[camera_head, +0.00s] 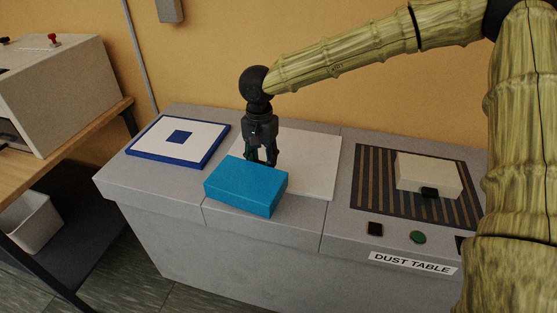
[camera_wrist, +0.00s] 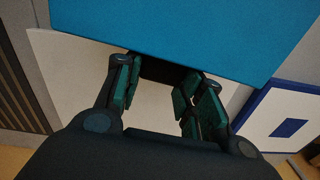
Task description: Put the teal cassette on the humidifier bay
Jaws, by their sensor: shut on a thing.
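The teal cassette (camera_head: 240,182) is a flat bright blue-teal box. It shows in front of the pale middle panel of the grey table, and I cannot tell whether it touches the surface. In the wrist view the cassette (camera_wrist: 190,30) fills the top, past my fingertips. My gripper (camera_head: 261,158) points down at the cassette's rear side and is shut on it. A dark block on it shows between the fingers in the wrist view. No label names the humidifier bay; the table has a blue-bordered white pad (camera_head: 149,143), a pale middle panel (camera_head: 310,165) and a dark striped panel (camera_head: 374,172).
A beige box (camera_head: 428,173) with a black tab sits on the striped panel. Small buttons and a "DUST TABLE" label (camera_head: 413,263) are on the table's front right. A wooden bench with a beige machine (camera_head: 60,90) stands at left. The blue-bordered pad is clear.

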